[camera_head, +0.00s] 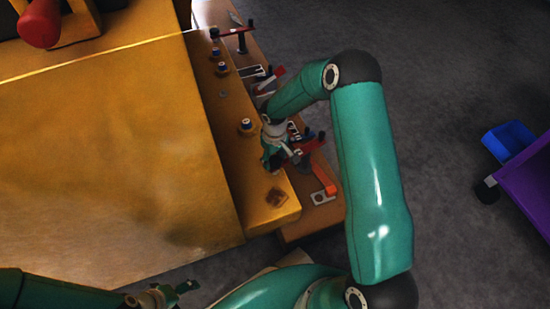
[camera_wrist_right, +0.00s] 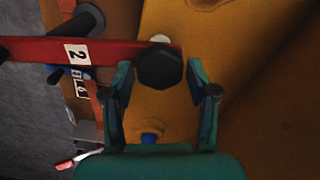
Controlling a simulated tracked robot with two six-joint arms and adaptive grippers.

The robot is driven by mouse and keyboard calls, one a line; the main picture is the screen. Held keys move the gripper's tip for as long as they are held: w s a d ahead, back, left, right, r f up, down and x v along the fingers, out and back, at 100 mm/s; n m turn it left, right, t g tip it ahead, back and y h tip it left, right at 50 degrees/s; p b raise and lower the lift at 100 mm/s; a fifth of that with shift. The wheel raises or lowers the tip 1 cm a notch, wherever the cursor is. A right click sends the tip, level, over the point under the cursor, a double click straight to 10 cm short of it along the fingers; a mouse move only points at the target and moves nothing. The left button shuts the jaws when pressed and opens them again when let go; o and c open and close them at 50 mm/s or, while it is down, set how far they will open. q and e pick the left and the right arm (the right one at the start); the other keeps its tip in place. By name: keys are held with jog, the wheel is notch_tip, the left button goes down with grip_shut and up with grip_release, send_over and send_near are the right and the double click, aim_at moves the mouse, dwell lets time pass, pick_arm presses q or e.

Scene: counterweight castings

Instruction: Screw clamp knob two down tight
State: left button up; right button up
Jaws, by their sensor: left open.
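Clamp two is a red bar with a white "2" label (camera_wrist_right: 77,54); it crosses the upper left of the right wrist view. A black hexagonal knob (camera_wrist_right: 160,68) sits at the bar's right end. My right gripper (camera_wrist_right: 160,75) has its fingertips on either side of this knob, with narrow gaps visible; contact cannot be made out. In the head view the red clamp bar (camera_head: 308,146) shows beside my right gripper (camera_head: 275,152), which hides the knob there. My left gripper (camera_head: 180,291) is open and empty at the bottom, away from the clamp.
A yellow casting (camera_head: 110,150) fills the left, with several small bolts along its edge ledge. Another red clamp bar (camera_head: 236,32) stands on a black post at the far end. A purple cart (camera_head: 530,180) and blue bin (camera_head: 508,139) are at the right. Grey floor is clear between.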

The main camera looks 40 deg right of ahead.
jog(key=shift+o, duration=0.9)
notch_tip(320, 180, up, 12)
jog(key=shift+f, duration=0.1)
dwell(0.3)
